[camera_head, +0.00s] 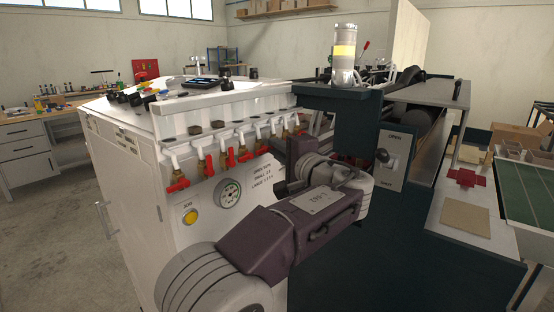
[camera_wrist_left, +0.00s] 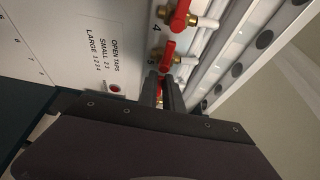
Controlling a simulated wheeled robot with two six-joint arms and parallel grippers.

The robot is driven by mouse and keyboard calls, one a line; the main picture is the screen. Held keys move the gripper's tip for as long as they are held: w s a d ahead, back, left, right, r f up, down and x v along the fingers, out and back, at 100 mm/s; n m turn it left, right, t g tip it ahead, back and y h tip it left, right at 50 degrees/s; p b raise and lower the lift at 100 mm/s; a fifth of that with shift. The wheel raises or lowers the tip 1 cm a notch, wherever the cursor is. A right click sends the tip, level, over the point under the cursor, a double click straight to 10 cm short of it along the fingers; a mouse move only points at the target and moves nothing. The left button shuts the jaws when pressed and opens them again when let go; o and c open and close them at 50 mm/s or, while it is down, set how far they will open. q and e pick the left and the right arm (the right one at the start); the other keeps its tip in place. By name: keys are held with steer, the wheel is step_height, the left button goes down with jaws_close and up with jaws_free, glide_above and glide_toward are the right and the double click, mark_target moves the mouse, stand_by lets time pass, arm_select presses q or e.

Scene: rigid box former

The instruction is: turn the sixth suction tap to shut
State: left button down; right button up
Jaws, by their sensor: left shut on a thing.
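A row of brass taps with red handles (camera_head: 203,166) runs along the top of the white machine's front. In the left wrist view, two red-handled taps (camera_wrist_left: 180,16) stand beside the printed numbers 4 and 5. My left gripper (camera_wrist_left: 161,80) has its dark fingers shut on a red tap handle (camera_wrist_left: 160,92), the one just past the tap by the 5. Its own number is hidden by the fingers and gripper body. How far this handle is turned cannot be told. In the head view my left wrist hides part of the panel. My right gripper is not in view.
The panel carries a printed tap list (camera_wrist_left: 115,62), a round gauge (camera_head: 229,193) and a yellow button (camera_head: 190,216). Open floor lies at the left.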

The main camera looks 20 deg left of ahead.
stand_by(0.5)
arm_select(q)
steer(key=c, duration=1.5)
jaws_free()
steer(key=v, duration=0.9)
steer(key=shift+f, duration=0.1)
